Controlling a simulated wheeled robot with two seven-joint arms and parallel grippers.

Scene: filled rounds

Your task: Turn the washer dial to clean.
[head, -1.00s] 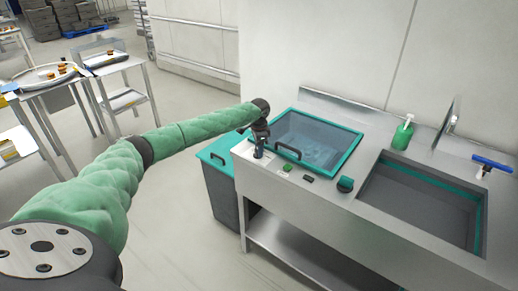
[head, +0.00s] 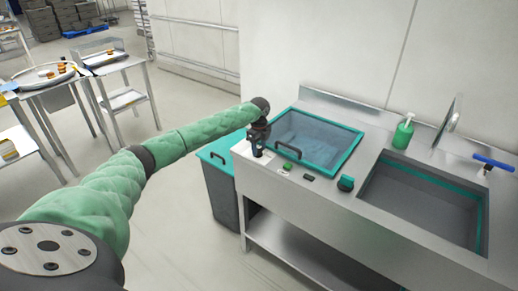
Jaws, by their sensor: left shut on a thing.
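The washer is set into a steel counter, with a teal-framed glass lid (head: 316,137) that is closed and has a dark handle. My left gripper (head: 257,150) points down at the counter's left end, over a pale panel (head: 243,151) left of the lid. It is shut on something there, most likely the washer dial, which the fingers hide. The dial's marks and setting cannot be read. A green button (head: 287,167) and a dark switch (head: 308,177) sit on the counter's front strip. My right gripper is not in view.
A sink (head: 420,200) with a tap lies to the right, with a green soap bottle (head: 403,132) behind it. A teal knob-like block (head: 346,183) stands by the sink's front left. A teal-lidded bin (head: 220,185) stands left of the counter. Carts stand far left.

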